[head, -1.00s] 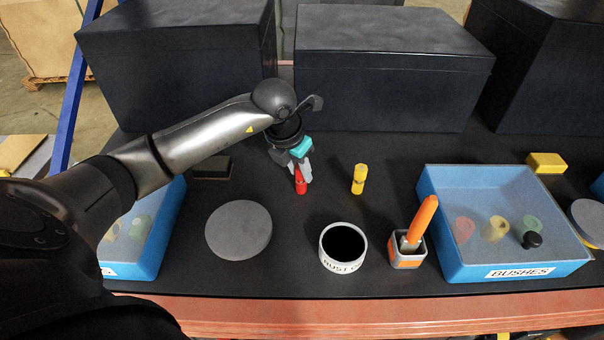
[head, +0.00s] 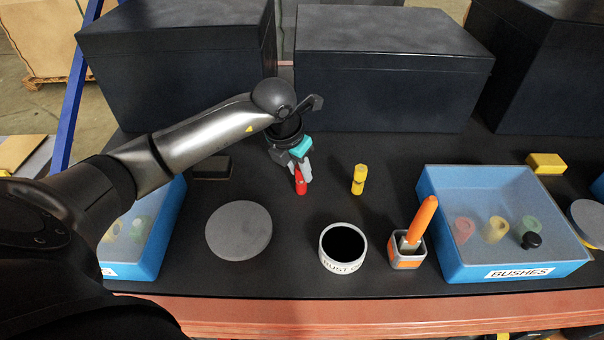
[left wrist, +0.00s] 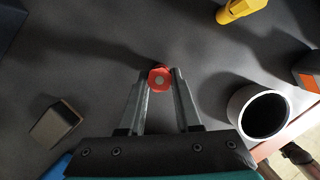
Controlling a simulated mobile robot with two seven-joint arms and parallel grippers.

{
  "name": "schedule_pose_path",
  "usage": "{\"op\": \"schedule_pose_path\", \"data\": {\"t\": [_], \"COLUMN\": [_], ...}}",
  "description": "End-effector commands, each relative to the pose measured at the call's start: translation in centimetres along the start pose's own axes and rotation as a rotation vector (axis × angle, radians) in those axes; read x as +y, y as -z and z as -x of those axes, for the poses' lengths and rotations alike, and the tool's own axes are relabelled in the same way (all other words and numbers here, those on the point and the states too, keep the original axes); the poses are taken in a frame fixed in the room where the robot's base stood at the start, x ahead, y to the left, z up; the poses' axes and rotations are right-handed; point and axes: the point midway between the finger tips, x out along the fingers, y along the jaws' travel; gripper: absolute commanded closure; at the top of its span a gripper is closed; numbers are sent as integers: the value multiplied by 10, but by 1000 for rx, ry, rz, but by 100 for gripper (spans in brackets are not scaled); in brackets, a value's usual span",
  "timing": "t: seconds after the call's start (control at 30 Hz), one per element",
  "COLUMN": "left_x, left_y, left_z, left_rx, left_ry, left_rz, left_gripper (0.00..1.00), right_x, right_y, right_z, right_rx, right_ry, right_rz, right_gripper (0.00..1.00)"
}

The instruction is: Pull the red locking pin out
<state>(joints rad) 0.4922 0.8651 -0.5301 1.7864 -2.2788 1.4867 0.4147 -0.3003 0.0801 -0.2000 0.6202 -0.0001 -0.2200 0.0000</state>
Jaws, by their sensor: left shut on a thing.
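The red locking pin (head: 300,184) stands upright at the middle of the dark table in the head view. In the left wrist view its round red head (left wrist: 160,78) shows between the fingertips. My left gripper (head: 304,174) points down at it and is shut on it; the fingers (left wrist: 160,88) touch it from both sides. What lies under the pin is hidden by its head and the fingers. My right gripper is in neither view.
A yellow pin (head: 359,180) stands to the right. A grey disc (head: 239,230), a white cup (head: 328,257), an orange-handled tool (head: 421,219) in a holder and the blue bushes tray (head: 440,262) are nearer. Large dark boxes (head: 390,85) stand behind.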

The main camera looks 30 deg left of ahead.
Motion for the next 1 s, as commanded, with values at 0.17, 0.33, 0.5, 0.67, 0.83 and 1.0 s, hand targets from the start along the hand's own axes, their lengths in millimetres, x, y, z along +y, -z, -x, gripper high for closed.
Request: {"op": "schedule_pose_path", "data": {"t": [0.17,0.33,0.5,0.67,0.83,1.0], "left_x": [0,0,0,0,0,0], "left_y": [-1,-1,-3,-5,-7,-9], "left_z": [3,4,9,16,22,28], "left_rx": [-1,-1,-1,-1,-2,-1], "left_ry": [0,0,0,-1,-1,-1], "left_rz": [0,0,0,0,0,-1], "left_gripper": [100,100,100,100,100,100], "right_x": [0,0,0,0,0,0], "right_y": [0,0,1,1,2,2], "right_z": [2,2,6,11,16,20], "right_rx": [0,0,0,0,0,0], "right_ry": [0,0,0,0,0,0], "right_rz": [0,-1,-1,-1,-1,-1], "right_gripper": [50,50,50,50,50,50]}}
